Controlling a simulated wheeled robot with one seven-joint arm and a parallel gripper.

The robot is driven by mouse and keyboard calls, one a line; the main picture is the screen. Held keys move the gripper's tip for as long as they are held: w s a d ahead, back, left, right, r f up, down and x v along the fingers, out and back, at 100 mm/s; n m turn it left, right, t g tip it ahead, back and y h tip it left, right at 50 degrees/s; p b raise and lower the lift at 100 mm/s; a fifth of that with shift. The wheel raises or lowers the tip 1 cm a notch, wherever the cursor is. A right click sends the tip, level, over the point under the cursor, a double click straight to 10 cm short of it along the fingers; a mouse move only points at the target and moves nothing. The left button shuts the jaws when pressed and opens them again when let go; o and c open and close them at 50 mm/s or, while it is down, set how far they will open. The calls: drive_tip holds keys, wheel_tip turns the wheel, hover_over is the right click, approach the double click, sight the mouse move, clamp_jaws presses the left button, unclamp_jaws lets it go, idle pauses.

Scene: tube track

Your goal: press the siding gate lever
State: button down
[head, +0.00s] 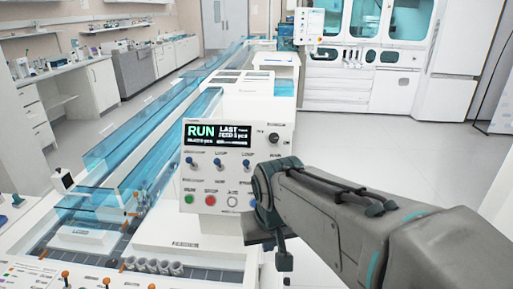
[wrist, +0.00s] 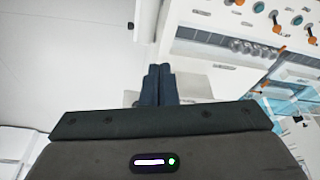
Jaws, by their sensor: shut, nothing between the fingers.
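The upright control panel (head: 237,165) shows a green RUN screen and a row of small blue-tipped levers (head: 218,163). Orange-tipped levers (head: 66,275) stand on the low console at the bottom left, and others (wrist: 278,24) show at the top right of the wrist view. The labels are too small to read, so I cannot tell which lever is the siding gate lever. My gripper (head: 284,262) hangs to the right of the panel base, partly hidden by the arm. In the wrist view, its dark fingers (wrist: 159,70) are together and empty, apart from any lever.
A row of grey cups (head: 152,266) sits at the front of the white base. Clear blue track walls (head: 140,140) run back on the left. Round green and red buttons (head: 210,200) lie low on the panel. Open floor (head: 400,150) spreads to the right.

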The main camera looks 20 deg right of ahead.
drive_tip(key=w+d+r+m+t+h+p, duration=0.1)
drive_tip(key=w+d+r+m, duration=0.1)
drive_tip(key=w+d+r, duration=0.2)
drive_tip(key=w+d+r+m+h+p, duration=0.1)
drive_tip(key=w+d+r+m, duration=0.2)
drive_tip(key=w+r, duration=0.7)
drive_tip(key=w+d, duration=0.1)
drive_tip(key=w, duration=0.4)
drive_tip(key=shift+w+d+r+t+h+p, duration=0.15)
drive_tip(key=shift+w+d+t+h+p, duration=0.15)
drive_tip(key=shift+d+t, duration=0.1)
drive_tip(key=p+x, duration=0.1)
drive_tip(key=x, duration=0.9)
drive_tip(key=shift+s+a+f+b, duration=0.1)
drive_tip(key=shift+f+b, duration=0.1)
drive_tip(key=shift+b, duration=0.65)
drive_tip(key=shift+r+t, duration=0.1)
drive_tip(key=shift+t, duration=0.2)
